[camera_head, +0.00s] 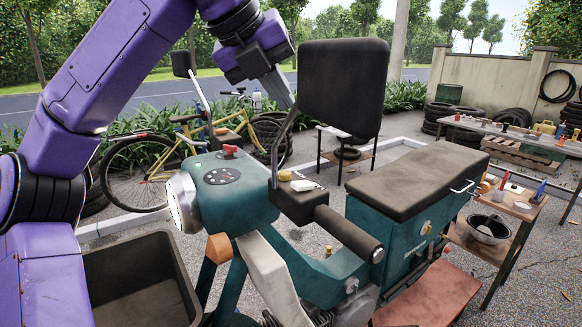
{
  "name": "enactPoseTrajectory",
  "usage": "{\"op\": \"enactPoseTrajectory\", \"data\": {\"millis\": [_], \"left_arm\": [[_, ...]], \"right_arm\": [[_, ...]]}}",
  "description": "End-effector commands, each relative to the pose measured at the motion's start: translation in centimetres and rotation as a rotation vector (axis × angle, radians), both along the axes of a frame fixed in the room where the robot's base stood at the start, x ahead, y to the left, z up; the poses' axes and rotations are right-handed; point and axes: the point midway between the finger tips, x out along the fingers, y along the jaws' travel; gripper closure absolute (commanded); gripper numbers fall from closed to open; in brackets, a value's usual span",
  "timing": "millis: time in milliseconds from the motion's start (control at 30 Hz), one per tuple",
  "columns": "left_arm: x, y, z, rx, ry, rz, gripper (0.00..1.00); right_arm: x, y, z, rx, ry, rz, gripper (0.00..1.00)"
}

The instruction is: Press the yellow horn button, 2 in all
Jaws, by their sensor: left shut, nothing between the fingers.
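A small yellow button (285,175) sits on top of the dark switch housing (300,203) at the inner end of the handlebar grip, beside a white switch (304,185). The housing is on the teal scooter (235,200). My left gripper (288,101) comes in from the upper left with its grey fingers together and pointing down. In the picture its tips are well above the yellow button and apart from it, close to the mirror stem. The button's top is unobstructed. My right gripper is out of view.
A large dark mirror (345,85) stands just right of my left gripper, on a thin stem beside the housing. A second mirror (181,64) is at the left. A red knob (229,151) sits on the dash. A dark open bin (140,280) is at lower left.

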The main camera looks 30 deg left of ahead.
Motion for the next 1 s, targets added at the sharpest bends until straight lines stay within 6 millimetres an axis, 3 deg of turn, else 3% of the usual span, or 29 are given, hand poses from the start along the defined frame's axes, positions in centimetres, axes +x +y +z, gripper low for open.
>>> {"op": "enactPoseTrajectory", "data": {"millis": [267,800,1000], "left_arm": [[0.1,-0.1,-0.7,0.001,0.001,-0.001,1.00],[-0.1,0.1,-8.1,0.000,-0.001,0.003,1.00],[-0.1,0.1,-9.0,0.002,0.000,0.003,1.00]], "right_arm": [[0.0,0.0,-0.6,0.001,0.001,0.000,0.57],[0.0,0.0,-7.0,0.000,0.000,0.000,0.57],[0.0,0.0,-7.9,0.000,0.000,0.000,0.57]]}}
